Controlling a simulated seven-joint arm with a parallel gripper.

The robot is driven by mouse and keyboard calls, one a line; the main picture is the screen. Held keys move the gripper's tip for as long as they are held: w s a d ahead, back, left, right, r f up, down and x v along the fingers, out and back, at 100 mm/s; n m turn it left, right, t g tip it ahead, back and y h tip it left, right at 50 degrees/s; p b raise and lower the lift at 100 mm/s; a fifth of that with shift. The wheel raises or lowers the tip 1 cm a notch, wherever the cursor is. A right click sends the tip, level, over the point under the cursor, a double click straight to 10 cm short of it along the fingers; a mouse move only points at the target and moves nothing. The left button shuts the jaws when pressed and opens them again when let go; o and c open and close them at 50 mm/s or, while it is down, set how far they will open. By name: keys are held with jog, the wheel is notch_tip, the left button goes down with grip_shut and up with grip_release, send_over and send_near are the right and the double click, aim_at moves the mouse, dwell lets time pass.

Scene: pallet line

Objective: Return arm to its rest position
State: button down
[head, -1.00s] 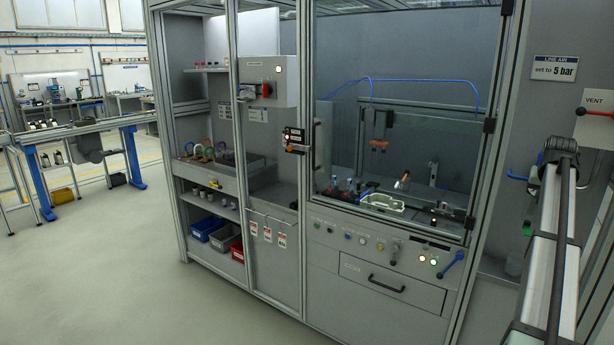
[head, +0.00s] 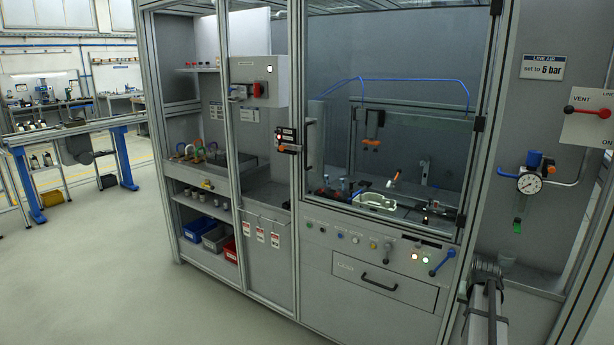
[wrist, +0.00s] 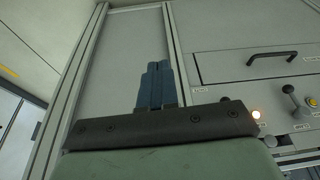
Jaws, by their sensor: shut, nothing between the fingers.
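My gripper (wrist: 158,66) shows in the wrist view with its two blue fingers together and nothing between them. It is in front of the cabinet's grey lower panels, apart from them as far as I can see. The wrist view shows the cabinet upside down, with the drawer (wrist: 250,68) and its black handle at the upper right. In the head view my arm (head: 486,305) stands low at the right, in front of the right-hand panel. My gripper's fingers cannot be made out in the head view.
The glazed cabinet (head: 296,230) fills the middle, its glass door (head: 390,130) apparently closed. A blue-handled lever (head: 443,262) and the drawer (head: 380,283) are on its front. A pressure gauge (head: 529,184) and red-handled vent valve (head: 588,111) are at the right. The floor (head: 90,280) at the left is clear.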

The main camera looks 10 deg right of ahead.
jog(key=s+a+f+n+g+y, duration=0.1)
jog(key=s+a+f, duration=0.3)
jog(key=a+f, duration=0.45)
jog(key=s+a+f+n+g+y, duration=0.15)
jog(key=s+a+f, duration=0.25)
jog(key=a+f, duration=0.45)
jog(key=s+a+f+g+y, duration=0.1)
jog(key=s+a+f, duration=0.3)
jog(key=a+f, duration=0.45)
jog(key=s+a+f+n+g, duration=0.1)
jog(key=s+a+f+g, duration=0.1)
jog(key=s+a+f, duration=0.2)
jog(key=s+a+f+n+g, duration=0.2)
jog(key=s+a+f, duration=0.3)
jog(key=s+a, duration=0.5)
jog(key=s+a+f+n+g+h, duration=0.1)
jog(key=s+a+f, duration=0.3)
jog(key=s+a, duration=0.4)
jog(key=s+n+g, duration=0.1)
jog(key=s, duration=0.1)
jog(key=shift+s+f, duration=0.3)
jog(key=shift+n, duration=0.25)
